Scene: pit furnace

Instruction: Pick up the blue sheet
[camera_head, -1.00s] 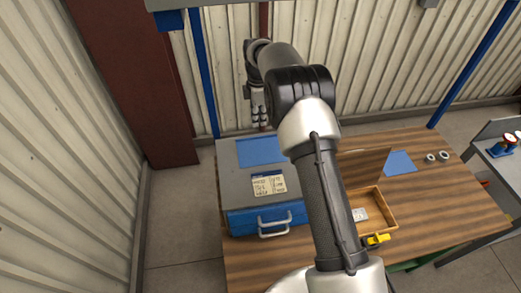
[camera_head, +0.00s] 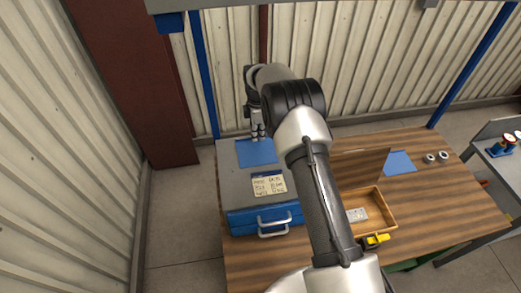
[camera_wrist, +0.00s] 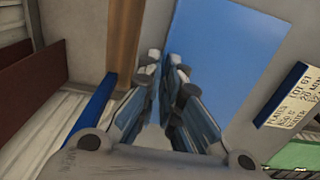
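A blue sheet (camera_head: 257,152) lies flat on top of a grey and blue box at the left of the table. It also shows in the wrist view (camera_wrist: 225,45). My gripper (camera_head: 258,133) is at the far edge of this sheet in the head view. In the wrist view my gripper (camera_wrist: 165,62) points at the sheet's near-left edge. Its fingertips are close together with only a slim gap, and nothing shows between them. I cannot tell whether the tips touch the sheet. A second blue sheet (camera_head: 399,162) lies on the table at the right.
The box (camera_head: 240,195) has a blue front with a handle (camera_head: 274,224) and a label (camera_head: 268,185) on top. A wooden tray (camera_head: 383,212) with a raised lid, a yellow item (camera_head: 376,240) and two rings (camera_head: 436,157) are on the table (camera_head: 450,205). A corrugated wall stands behind.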

